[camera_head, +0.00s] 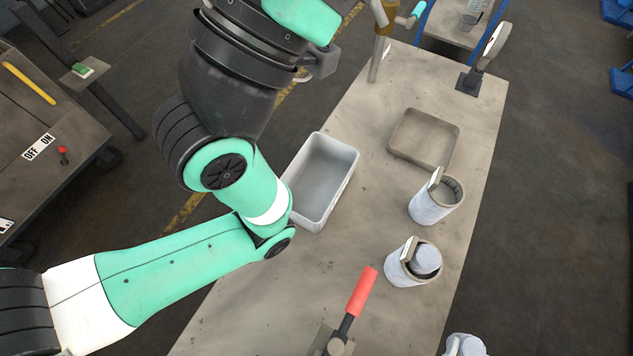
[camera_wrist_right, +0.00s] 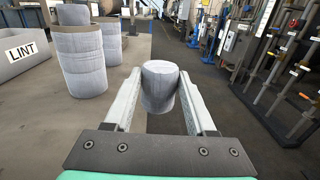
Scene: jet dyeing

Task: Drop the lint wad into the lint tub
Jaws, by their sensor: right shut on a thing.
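The lint tub (camera_head: 352,180) is a pale grey open box on the table in the head view, and it looks empty. In the right wrist view the tub (camera_wrist_right: 12,62) stands at the far left with a LINT label. My right gripper (camera_wrist_right: 160,97) is shut on a pale grey, soft-looking cylinder (camera_wrist_right: 160,80), which I take for the lint wad. The wad is upright between the fingers, right of the table, with dark floor behind it. My left arm crosses the left of the head view; its gripper is not in view.
Two pale canisters (camera_head: 430,210) (camera_head: 405,272) stand right of the tub; the nearer holds a grey cylinder. A shallow tray (camera_head: 452,158) lies behind them. A red-handled lever (camera_head: 362,292) rises at the front. Another pale object (camera_head: 466,346) is cut off below.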

